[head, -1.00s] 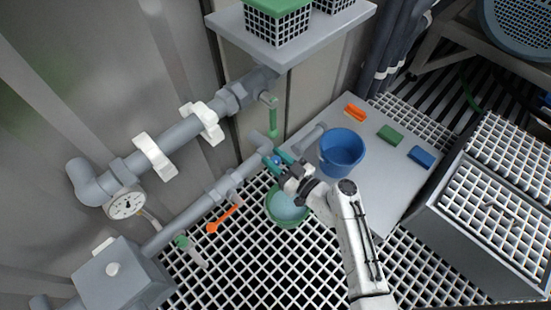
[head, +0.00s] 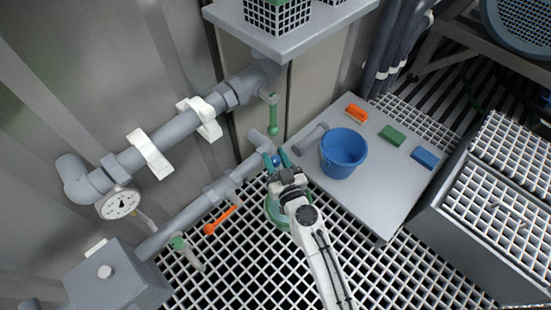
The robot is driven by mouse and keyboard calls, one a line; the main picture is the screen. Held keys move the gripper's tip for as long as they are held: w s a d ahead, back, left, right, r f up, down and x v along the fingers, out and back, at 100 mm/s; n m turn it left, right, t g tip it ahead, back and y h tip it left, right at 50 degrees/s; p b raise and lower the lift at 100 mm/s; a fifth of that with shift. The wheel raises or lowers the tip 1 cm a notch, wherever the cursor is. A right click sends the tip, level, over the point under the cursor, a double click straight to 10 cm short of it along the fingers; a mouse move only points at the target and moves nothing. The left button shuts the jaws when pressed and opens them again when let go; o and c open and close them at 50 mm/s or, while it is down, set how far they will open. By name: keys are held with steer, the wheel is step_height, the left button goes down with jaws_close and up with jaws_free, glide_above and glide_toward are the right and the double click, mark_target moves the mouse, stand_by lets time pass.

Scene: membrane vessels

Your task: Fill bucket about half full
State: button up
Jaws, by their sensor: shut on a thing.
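A blue bucket (head: 343,154) stands upright on the grey platform, right of my gripper. I cannot make out any water in it. My gripper (head: 276,157) has its teal fingers on either side of a small blue knob (head: 276,161) by the end of the lower pipe, and is shut on it. A green basin (head: 270,213) sits below on the grating, mostly hidden by my arm. A green-handled valve (head: 272,120) hangs from the upper pipe, above my gripper.
An orange-handled lever (head: 222,220) and a gauge (head: 118,203) are at the left. A grated box stands at the right.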

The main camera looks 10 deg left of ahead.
steer(key=m+h+p, duration=0.1)
steer(key=t+h+p, duration=0.1)
steer(key=shift+s+a+r+m+h, duration=0.1)
steer(key=shift+r+m+h, duration=0.1)
steer(key=shift+m+h, duration=0.15)
steer(key=m+h+p, duration=0.1)
steer(key=h+p, duration=0.1)
steer(key=p, duration=0.1)
steer(key=shift+m+t, duration=0.35)
steer(key=shift+t, duration=0.05)
steer(key=shift+f+m+h+p, duration=0.1)
steer(key=shift+m+h+p, duration=0.25)
steer(key=shift+m+h, duration=0.65)
steer(key=shift+f+m+h+p, duration=0.1)
steer(key=shift+m+h+p, duration=0.35)
steer(key=shift+h, duration=1)
steer(key=o, duration=0.9)
steer(key=shift+r, duration=0.1)
steer(key=shift+s+a+p, duration=0.2)
steer(key=shift+s+p, duration=0.9)
steer(key=shift+s, duration=1.6)
steer(key=shift+s+a+p, duration=0.15)
steer(key=shift+s+p, duration=0.9)
steer(key=shift+s, duration=1.65)
